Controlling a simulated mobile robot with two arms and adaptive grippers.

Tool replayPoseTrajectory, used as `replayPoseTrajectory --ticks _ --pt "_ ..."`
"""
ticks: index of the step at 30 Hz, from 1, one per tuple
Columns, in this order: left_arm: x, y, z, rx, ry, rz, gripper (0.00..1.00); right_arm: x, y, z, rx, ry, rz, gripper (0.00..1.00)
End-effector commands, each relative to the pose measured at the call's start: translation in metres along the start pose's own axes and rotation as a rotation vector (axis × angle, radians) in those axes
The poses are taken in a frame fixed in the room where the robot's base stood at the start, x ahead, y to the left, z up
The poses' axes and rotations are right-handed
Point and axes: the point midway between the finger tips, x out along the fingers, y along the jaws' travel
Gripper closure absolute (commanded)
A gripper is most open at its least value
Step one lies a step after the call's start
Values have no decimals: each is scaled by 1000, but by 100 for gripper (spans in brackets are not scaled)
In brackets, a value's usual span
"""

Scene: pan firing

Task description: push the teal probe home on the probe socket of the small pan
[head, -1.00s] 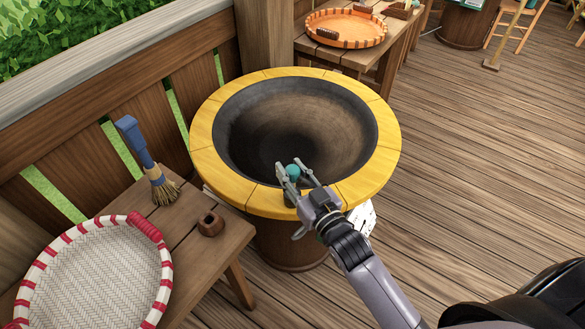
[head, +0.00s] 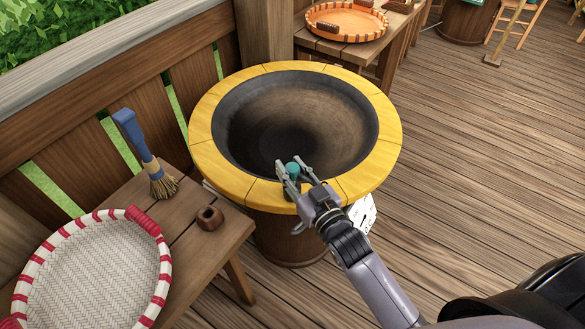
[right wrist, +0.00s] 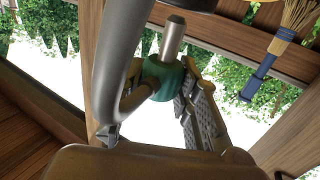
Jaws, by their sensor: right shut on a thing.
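The pan (head: 298,128) is a round dark bowl with a wide yellow rim (head: 218,165). My right gripper (head: 294,165) is at the near part of this rim. It is shut on the teal probe (head: 292,169), whose rounded teal part shows between the fingers. In the right wrist view the probe (right wrist: 162,78) has a metal pin pointing up in the picture, with a ribbed finger beside it. A grey curved tube (right wrist: 112,55) partly covers that view. I cannot make out the probe socket, or whether the probe touches it. My left gripper is out of view.
A wooden bench (head: 195,246) at lower left holds a blue-handled brush (head: 143,150), a small brown pot (head: 209,218) and a red-and-white woven basket (head: 95,265). An orange tray (head: 346,22) stands on a table behind.

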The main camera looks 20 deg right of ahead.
Motion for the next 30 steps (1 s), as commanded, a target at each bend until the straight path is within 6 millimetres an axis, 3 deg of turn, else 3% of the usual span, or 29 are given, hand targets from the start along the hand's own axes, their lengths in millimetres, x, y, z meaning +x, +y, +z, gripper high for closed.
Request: replayPoseTrajectory --ticks 30 --pt "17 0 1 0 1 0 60 0 0 26 0 0 0 99"
